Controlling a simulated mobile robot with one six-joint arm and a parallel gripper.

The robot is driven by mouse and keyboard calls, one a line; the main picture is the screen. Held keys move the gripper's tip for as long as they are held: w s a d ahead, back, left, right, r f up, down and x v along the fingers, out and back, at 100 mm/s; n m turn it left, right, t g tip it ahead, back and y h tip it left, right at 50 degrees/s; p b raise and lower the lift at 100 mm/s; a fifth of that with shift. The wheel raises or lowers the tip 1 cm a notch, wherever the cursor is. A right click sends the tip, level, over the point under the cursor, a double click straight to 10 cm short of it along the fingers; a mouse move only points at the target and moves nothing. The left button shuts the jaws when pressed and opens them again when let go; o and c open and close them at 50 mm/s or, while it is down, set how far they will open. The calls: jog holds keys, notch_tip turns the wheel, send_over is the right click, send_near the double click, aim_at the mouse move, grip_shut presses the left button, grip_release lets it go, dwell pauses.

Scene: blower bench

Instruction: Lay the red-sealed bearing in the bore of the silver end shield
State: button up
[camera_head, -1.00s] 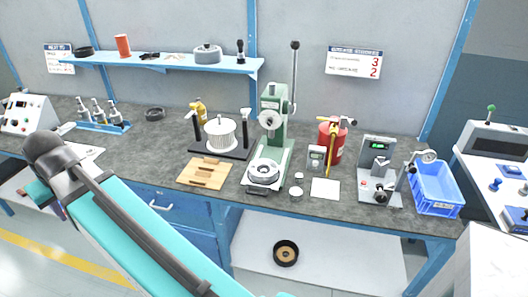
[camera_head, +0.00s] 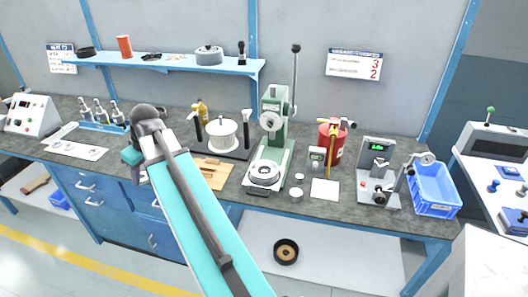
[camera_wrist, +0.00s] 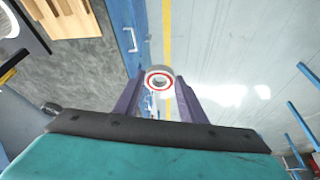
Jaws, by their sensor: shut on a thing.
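The red-sealed bearing (camera_wrist: 151,73) is a small silver ring with a red band around its pale centre. In the wrist view it sits between the tips of my gripper (camera_wrist: 159,84), which is shut on it. The floor and bench front show beyond it. The silver end shield (camera_head: 264,174) appears as a round silver part with a dark centre, lying on the base of the green press. My arm is left of it in the head view, with the wrist over the front of the bench. The fingers and bearing cannot be made out in the head view.
The green press (camera_head: 272,125) stands over the end shield. A wooden board (camera_head: 214,174), partly behind my arm, and a stand with a white ribbed cylinder (camera_head: 222,133) are to its left. A white square (camera_head: 324,189) and red canister (camera_head: 331,143) are to its right.

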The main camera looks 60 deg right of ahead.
jog(key=s+d+f+p, duration=0.1)
jog(key=s+d+f, duration=0.1)
jog(key=s+d, duration=0.6)
jog(key=s+d+f+n+p, duration=0.1)
jog(key=s+d, duration=0.7)
jog(key=d, duration=0.8)
jog(key=s+d+f+n+y+p, duration=0.1)
jog(key=s+d+f+p, duration=0.1)
jog(key=s+d, duration=0.6)
jog(key=shift+d+f+p, duration=0.2)
jog(key=shift+d, duration=0.9)
jog(key=shift+d+f+p, duration=0.15)
jog(key=shift+d+f, duration=0.05)
jog(key=shift+d, duration=0.9)
jog(key=shift+s+d+f, duration=0.1)
jog(key=shift+s+d, duration=0.25)
jog(key=shift+s, duration=0.1)
jog(key=shift+s, duration=0.2)
jog(key=shift+f+b, duration=1.6)
jog(key=shift+f, duration=0.9)
jog(key=shift+f, duration=0.3)
jog(key=o, duration=1.2)
